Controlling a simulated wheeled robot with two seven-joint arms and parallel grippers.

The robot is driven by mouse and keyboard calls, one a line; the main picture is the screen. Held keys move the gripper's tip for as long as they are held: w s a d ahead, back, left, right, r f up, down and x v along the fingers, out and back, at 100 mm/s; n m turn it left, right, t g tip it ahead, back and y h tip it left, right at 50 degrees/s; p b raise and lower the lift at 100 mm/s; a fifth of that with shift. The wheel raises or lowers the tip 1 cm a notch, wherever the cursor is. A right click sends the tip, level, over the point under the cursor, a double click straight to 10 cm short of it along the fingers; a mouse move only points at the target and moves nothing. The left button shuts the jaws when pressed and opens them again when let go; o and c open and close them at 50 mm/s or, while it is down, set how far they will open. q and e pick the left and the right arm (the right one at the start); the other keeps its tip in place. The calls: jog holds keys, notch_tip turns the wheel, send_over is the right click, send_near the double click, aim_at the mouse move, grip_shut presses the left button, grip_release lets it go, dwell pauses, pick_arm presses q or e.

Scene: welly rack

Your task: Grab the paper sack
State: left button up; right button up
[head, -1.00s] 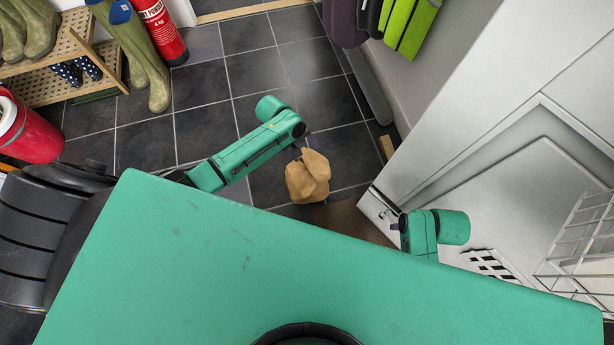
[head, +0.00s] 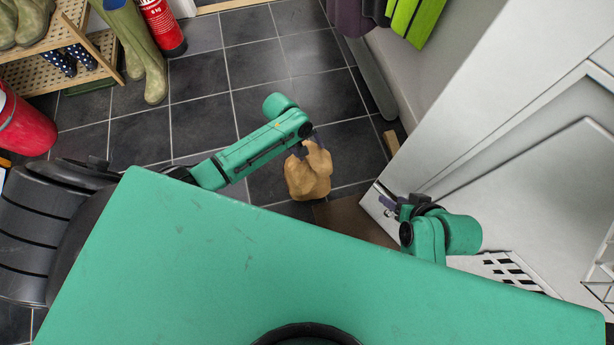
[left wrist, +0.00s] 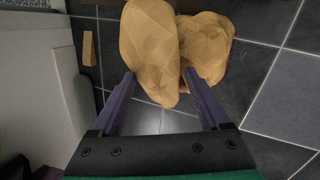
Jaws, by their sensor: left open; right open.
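The paper sack (head: 308,178) is tan and crumpled and stands on the dark tiled floor. My left gripper (head: 308,145) is open at the sack's upper end in the head view. In the left wrist view the sack (left wrist: 155,50) fills the top middle. There the two purple fingers of my left gripper (left wrist: 160,76) are spread, with part of the sack showing between their tips. I cannot tell whether they touch it. My right gripper (head: 393,205) is open and empty beside the pale cabinet, away from the sack.
A brown mat (head: 352,220) lies right of the sack. The pale cabinet (head: 480,130) stands on the right. A wooden rack (head: 80,75), green wellies (head: 140,50), a red extinguisher (head: 163,25) and a red container (head: 22,125) are at the left. Middle floor tiles are clear.

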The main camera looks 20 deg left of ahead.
pick_arm(q)
jog(key=shift+f, duration=0.25)
jog(key=c, duration=1.2)
grip_shut()
jog(key=shift+s, duration=0.1)
dwell(0.4)
